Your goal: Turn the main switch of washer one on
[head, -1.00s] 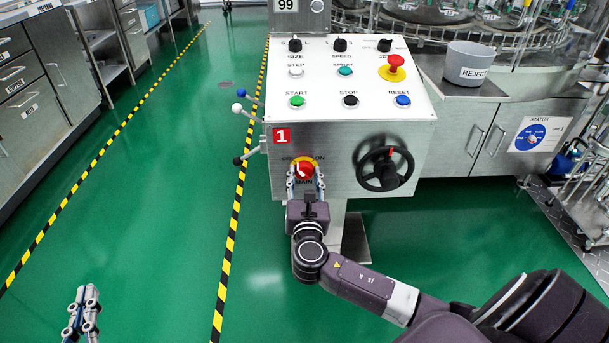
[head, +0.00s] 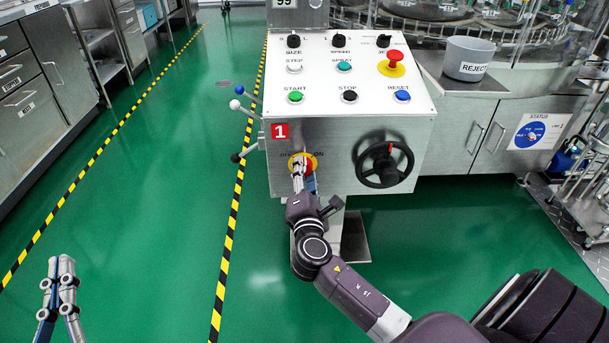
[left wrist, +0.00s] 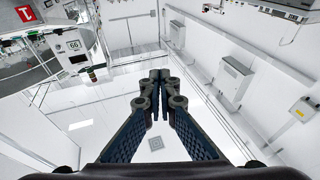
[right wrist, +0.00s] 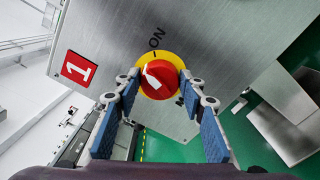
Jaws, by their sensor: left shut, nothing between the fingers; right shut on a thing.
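The main switch is a red knob (right wrist: 165,82) with a white pointer on a yellow round plate, low on the front of the panel marked 1. In the head view the switch (head: 309,163) is partly hidden by my gripper. My right gripper (right wrist: 159,80) is shut on the red knob, one finger on each side, and looks rolled relative to the panel. In the right wrist view the white pointer aims to the upper left, a little left of the ON mark (right wrist: 157,38). My left gripper (head: 61,262) is shut and empty over the floor, away from the panel.
The washer one panel (head: 350,75) has several buttons and knobs above. A black handwheel (head: 384,164) is right of the switch, and levers (head: 240,105) stick out on the left. A grey reject bin (head: 469,58) stands at right. Green floor is free at left.

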